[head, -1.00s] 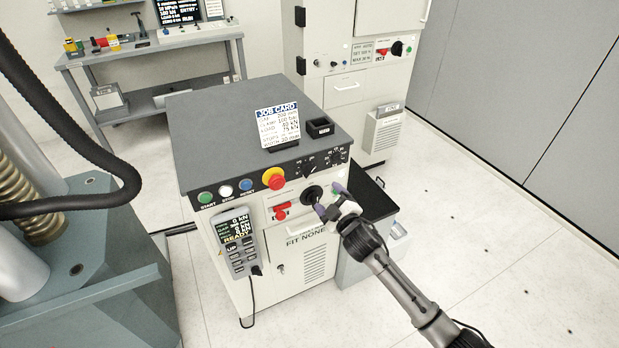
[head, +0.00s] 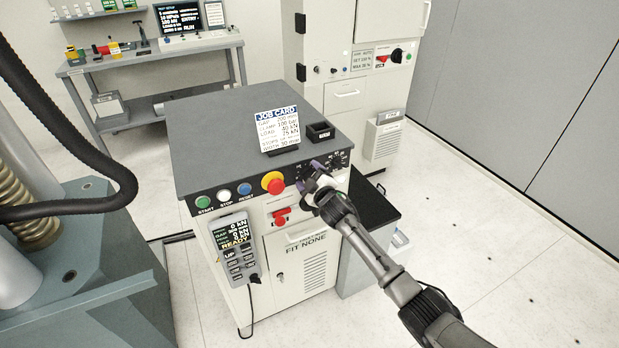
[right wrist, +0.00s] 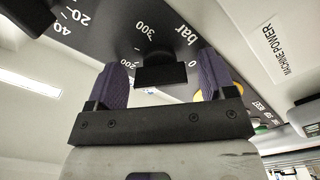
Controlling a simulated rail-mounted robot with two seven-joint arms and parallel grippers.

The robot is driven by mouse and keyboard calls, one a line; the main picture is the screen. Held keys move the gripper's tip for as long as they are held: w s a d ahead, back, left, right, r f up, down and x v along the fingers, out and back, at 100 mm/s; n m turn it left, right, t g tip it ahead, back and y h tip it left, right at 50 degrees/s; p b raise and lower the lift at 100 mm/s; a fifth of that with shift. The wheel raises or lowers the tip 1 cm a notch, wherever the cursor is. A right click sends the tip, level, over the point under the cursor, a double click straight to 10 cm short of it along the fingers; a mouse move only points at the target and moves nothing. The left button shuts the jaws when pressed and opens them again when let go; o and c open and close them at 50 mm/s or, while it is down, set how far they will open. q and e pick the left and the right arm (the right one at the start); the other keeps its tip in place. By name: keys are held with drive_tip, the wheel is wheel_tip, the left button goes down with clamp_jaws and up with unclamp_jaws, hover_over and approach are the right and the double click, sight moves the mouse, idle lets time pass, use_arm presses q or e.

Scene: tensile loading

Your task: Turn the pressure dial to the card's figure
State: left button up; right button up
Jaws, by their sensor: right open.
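The job card (head: 278,130) stands tilted on top of the grey cabinet (head: 215,125). It has a line in bar, but its small figures are hard to read surely. The pressure dial is a black knob (right wrist: 160,70) marked "bar", with 0 and 300 on its scale, in the right wrist view. My right gripper (right wrist: 162,78) is open, with one purple finger on each side of the knob and gaps showing between. In the head view my right gripper (head: 312,172) is at the cabinet's upper front panel and mostly hides the dial. My left gripper is out of view.
A second knob (head: 340,158) with a scale is just right of the dial. A red emergency button (head: 272,182) is on its left, and a red switch (head: 281,216) below. A small black tray (head: 321,132) sits beside the card. A handheld pendant (head: 235,247) hangs on the cabinet front.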

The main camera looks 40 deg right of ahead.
idle(0.3)
drive_tip(key=c, duration=0.9)
drive_tip(key=shift+c, duration=0.2)
drive_tip(key=shift+n, duration=0.3)
drive_tip(key=shift+n+p, duration=0.5)
drive_tip(key=shift+n, duration=0.6)
drive_tip(key=n, duration=0.3)
drive_tip(key=shift+n+p, duration=0.3)
drive_tip(key=shift+p, duration=0.05)
drive_tip(key=n, duration=0.5)
drive_tip(key=shift+p, duration=0.4)
drive_tip(key=shift+n, duration=2)
drive_tip(key=shift+n+p, duration=0.3)
